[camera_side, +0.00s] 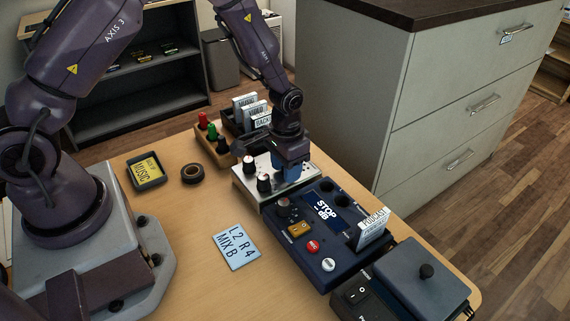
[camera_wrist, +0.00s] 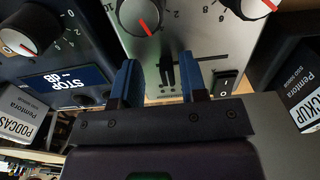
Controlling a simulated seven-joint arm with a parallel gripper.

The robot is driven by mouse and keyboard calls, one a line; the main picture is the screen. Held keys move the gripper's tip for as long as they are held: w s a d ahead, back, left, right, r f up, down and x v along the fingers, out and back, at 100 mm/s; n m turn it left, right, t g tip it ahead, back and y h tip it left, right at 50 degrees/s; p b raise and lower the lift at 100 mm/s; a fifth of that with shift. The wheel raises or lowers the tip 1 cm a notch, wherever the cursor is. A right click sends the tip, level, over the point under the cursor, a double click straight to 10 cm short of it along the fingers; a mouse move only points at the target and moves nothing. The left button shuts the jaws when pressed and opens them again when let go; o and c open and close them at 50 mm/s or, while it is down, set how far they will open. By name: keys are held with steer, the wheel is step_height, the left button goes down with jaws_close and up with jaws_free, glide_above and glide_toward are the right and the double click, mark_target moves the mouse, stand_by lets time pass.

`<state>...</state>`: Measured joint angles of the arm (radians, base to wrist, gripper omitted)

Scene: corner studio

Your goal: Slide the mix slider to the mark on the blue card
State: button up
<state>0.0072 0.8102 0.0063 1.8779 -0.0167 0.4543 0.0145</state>
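The light blue card (camera_side: 237,247) lies on the table in the side view and reads "L2 R4 MIX B". The silver mixer panel (camera_side: 243,179) carries dark knobs. My gripper (camera_side: 290,168) is over the panel's far right part, pointing down. In the wrist view my gripper (camera_wrist: 161,80) has two blue fingers apart, one on each side of a dark upright piece (camera_wrist: 167,72) that looks like the mix slider's handle. A thin dark slot (camera_wrist: 205,59) runs right from it. I cannot tell whether the fingers touch it. The side view hides the slider behind my gripper.
A dark blue console (camera_side: 318,247) with a "STOP" screen and a "PODCAST" box (camera_side: 371,225) stands in front of the panel. A rocker switch (camera_wrist: 224,82) is right of my fingers. Red, green and black pieces stand on a wooden block (camera_side: 211,145) behind. A tape roll (camera_side: 192,173) lies left.

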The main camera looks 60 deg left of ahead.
step_height(320, 180, up, 13)
stand_by(0.6)
steer(key=s+r+t, duration=0.5)
steer(key=s+r, duration=1.2)
steer(key=s, duration=0.2)
steer(key=shift+s+r+t, duration=0.15)
steer(key=shift+s+t, duration=0.15)
stand_by(1.6)
